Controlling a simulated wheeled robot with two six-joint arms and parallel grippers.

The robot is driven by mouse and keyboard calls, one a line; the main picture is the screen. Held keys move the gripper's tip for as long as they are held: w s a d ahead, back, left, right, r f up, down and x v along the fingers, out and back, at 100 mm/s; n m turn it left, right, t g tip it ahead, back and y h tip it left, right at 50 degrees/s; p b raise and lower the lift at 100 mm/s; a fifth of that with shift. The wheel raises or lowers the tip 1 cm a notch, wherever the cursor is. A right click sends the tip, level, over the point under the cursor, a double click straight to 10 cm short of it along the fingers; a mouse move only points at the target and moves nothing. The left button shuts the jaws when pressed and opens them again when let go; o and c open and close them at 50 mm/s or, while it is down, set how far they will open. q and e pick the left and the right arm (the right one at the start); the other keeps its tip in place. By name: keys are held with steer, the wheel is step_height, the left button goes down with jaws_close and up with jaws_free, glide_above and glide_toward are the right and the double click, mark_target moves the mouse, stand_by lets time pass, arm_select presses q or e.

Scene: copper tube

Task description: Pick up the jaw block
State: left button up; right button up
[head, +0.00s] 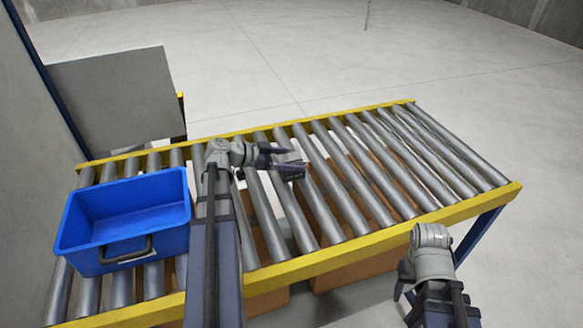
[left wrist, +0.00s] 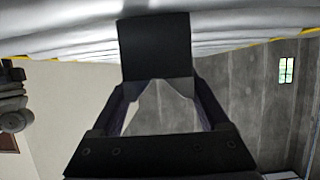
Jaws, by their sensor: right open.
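The jaw block (head: 291,168) is a small dark block with a greyish top, held above the rollers near the middle of the conveyor in the head view. My left gripper (head: 284,161) is around it, with one finger on each side. In the left wrist view the block (left wrist: 155,45) is a dark, flat-faced shape between the fingertips, and the gripper looks shut on it. My right gripper (head: 403,283) is only partly seen beside the right wrist, in front of the conveyor, open and away from the block.
A blue bin (head: 122,258) with a dark handle stands on the left of the roller conveyor (head: 395,237), which has yellow side rails. The rollers to the right are clear. Brown boxes (head: 352,272) lie under the conveyor. A grey panel (head: 115,100) stands behind at the left.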

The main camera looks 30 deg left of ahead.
arm_select(q)
jaws_close()
stand_by(0.4)
steer(key=shift+r, duration=0.15)
step_height(320, 180, up, 10)
steer(key=p, duration=1)
steer(key=shift+f, duration=0.2)
